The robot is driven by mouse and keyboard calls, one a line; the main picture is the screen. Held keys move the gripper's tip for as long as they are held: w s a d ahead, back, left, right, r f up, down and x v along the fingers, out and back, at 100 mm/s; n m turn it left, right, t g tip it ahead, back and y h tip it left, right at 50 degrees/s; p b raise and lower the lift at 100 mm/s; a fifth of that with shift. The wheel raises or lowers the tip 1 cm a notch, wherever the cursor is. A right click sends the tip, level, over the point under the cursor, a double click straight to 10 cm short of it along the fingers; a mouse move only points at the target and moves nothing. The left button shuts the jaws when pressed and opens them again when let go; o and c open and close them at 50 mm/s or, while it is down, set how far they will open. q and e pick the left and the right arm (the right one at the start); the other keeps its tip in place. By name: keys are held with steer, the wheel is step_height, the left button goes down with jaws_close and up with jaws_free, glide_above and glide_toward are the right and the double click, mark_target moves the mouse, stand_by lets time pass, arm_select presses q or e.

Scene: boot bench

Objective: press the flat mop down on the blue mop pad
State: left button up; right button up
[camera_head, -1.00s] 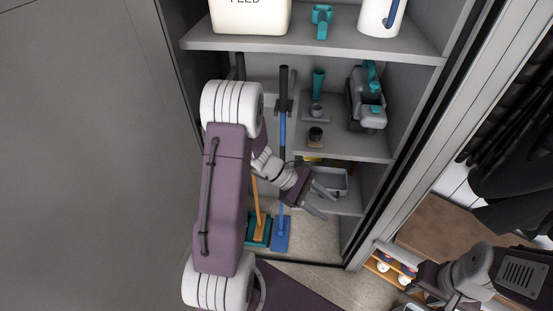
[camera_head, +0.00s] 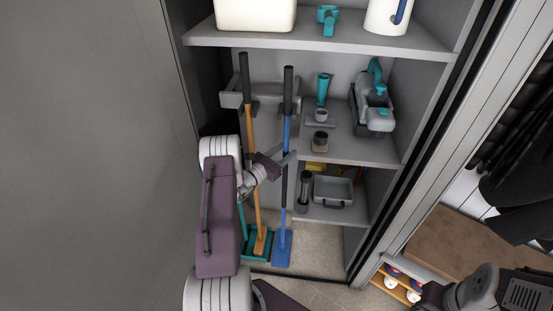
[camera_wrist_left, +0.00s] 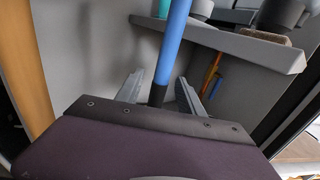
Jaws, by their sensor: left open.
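The flat mop (camera_head: 286,130) stands upright in the cabinet, with a blue pole, a black grip on top and a blue flat foot (camera_head: 282,250) on the floor. I cannot tell a separate blue mop pad from this foot. My left gripper (camera_head: 285,160) is open at the pole, about halfway up. In the left wrist view the blue pole (camera_wrist_left: 172,45) runs between the two open fingers (camera_wrist_left: 160,92), with a gap on each side. My right arm shows at the lower right, but its gripper is out of frame.
An orange-handled tool (camera_head: 251,130) stands close left of the mop, by a teal dustpan (camera_head: 262,252). A wall holder (camera_head: 232,99) is behind the poles. Shelves to the right hold a grey bin (camera_head: 333,191), a black flask (camera_head: 304,190) and a handheld cleaner (camera_head: 375,115).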

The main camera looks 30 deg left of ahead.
arm_select(q)
steer(key=shift+w+d, duration=0.15)
steer(key=shift+w, duration=0.8)
steer(key=shift+w+d, duration=0.15)
steer(key=shift+w, duration=0.75)
jaws_close()
steer(key=shift+r, duration=0.15)
step_height(320, 180, up, 4)
steer(key=shift+f+p, duration=0.1)
steer(key=shift+p, duration=1.15)
